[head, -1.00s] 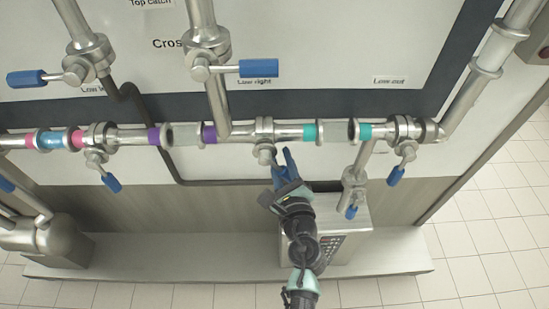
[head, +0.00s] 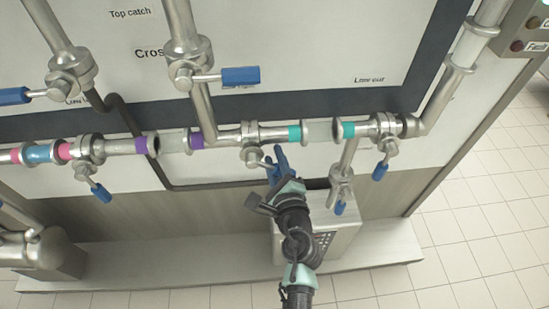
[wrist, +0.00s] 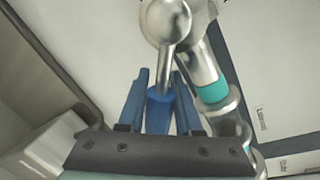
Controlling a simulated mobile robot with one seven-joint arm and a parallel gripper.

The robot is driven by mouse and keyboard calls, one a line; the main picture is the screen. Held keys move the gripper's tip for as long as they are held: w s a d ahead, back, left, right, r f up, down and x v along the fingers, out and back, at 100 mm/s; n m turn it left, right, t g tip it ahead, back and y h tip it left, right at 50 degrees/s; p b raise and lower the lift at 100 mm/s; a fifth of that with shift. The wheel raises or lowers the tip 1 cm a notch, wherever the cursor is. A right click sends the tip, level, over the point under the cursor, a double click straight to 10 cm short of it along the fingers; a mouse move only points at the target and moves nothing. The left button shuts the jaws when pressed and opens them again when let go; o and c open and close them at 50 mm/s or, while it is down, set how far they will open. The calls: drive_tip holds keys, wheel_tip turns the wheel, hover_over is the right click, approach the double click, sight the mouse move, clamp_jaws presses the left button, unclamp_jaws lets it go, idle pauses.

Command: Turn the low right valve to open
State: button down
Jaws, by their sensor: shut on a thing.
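The valve on the lower horizontal pipe right of the purple-banded joint (head: 252,157) has a round metal body. Its blue handle (wrist: 159,108) on a metal stem shows in the wrist view between my blue fingers. My gripper (head: 275,158) is shut on this handle, a finger on each side. It also shows in the wrist view (wrist: 158,90). In the head view my fingers largely hide the handle, which lies right of and slightly below the valve body. The "Low right" label above this valve, readable earlier, is now hidden behind the upper valve's blue handle (head: 240,76).
The low out valve (head: 385,147) is further right. A grey box with a keypad (head: 338,240) stands below, behind my arm. Pipes run above.

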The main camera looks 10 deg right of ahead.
drive_tip(key=c, duration=0.6)
unclamp_jaws()
drive_tip(key=shift+r, duration=0.1)
drive_tip(key=shift+d, duration=0.1)
